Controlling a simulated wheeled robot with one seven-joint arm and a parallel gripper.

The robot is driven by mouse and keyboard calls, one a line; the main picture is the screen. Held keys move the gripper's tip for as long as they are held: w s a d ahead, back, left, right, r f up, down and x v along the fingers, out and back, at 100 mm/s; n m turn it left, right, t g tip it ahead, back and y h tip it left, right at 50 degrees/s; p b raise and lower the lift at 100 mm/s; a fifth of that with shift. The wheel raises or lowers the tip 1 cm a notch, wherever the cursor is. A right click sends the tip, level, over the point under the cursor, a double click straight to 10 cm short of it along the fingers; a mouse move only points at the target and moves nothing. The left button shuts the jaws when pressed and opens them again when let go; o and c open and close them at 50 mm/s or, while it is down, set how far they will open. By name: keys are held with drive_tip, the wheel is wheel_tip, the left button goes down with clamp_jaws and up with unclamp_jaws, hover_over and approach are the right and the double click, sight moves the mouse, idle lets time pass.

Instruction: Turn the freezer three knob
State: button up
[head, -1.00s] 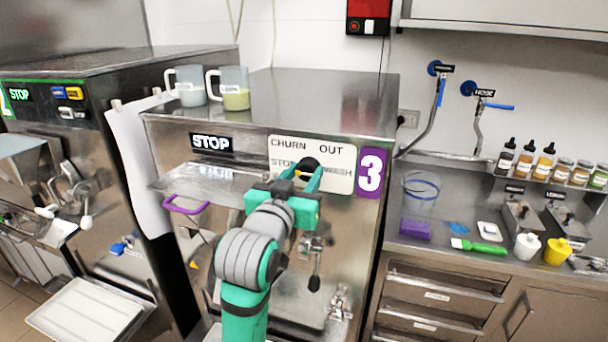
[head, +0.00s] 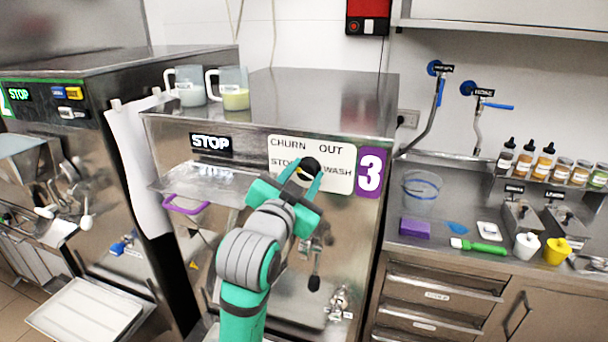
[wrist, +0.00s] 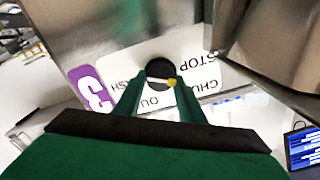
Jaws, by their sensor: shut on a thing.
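Freezer three (head: 262,116) is a steel machine with a purple 3 label (head: 370,172). Its front has a white plate (head: 342,158) marked CHURN, OUT, STOP and WASH. My gripper (head: 304,176) is shut on the knob, one green finger on each side; the wrist view shows the gripper (wrist: 160,82) tilted against the plate's lettering. The display (head: 211,143) reads STOP.
Two mugs (head: 235,90) stand on the freezer top. A purple handle (head: 186,205) and clear cover are left of my arm. Another freezer (head: 60,130) is at the left. A counter (head: 440,246) with bottles, a green brush (head: 480,246) and taps is at the right.

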drive_tip(key=m, duration=0.6)
drive_tip(key=shift+m, duration=0.3)
idle(0.4)
drive_tip(key=o, duration=1)
drive_tip(key=shift+d+f, duration=0.1)
drive_tip(key=shift+o, duration=0.2)
drive_tip(key=v, duration=1)
drive_tip(key=shift+s, duration=0.35)
